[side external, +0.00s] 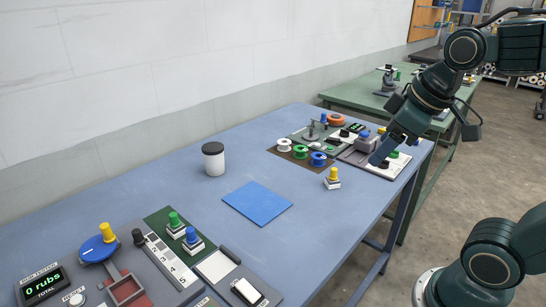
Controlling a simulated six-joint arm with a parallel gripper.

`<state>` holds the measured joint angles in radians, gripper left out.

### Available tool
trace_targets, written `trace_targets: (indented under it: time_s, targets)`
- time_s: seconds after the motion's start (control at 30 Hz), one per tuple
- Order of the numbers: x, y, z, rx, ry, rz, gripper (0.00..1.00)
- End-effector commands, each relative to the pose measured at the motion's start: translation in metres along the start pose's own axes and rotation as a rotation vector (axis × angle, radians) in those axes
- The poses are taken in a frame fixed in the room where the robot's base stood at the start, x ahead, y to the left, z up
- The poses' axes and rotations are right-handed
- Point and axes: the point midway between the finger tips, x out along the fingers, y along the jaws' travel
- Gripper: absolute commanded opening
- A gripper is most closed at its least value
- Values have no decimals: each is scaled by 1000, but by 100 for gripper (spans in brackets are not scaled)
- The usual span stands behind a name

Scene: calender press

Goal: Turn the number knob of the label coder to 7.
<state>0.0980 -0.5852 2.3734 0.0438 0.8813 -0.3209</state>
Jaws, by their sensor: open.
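My gripper (379,157) is at the far right of the blue table, pointing down and left, low over a grey and white panel device (372,172). Its jaws are open, though the gap is hard to see at this size. A small black knob (384,164) on that device is just below the fingertips. I cannot tell whether they touch it or go around it. A green button (394,154) is beside it. This device may be the label coder; no numbers on it are readable, and the gripper partly hides it.
A rub tester (45,285) reading "0 rubs" and a numbered stamp panel (168,260) fill the near left. A blue mat (257,203), a white black-lidded jar (213,160), a yellow-knobbed stamp (333,178) and coloured spools (318,158) stand on the table.

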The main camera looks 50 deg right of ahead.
Motion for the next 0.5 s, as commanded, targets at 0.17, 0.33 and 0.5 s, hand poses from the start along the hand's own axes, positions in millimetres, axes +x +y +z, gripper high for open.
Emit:
trace_targets:
  time_s: [0.17,0.33,0.5]
  targets:
    - [10,38,-28,-149,-45,45,59]
    - [23,77,-50,-300,-95,78,59]
    - [40,120,-66,-451,-153,99,59]
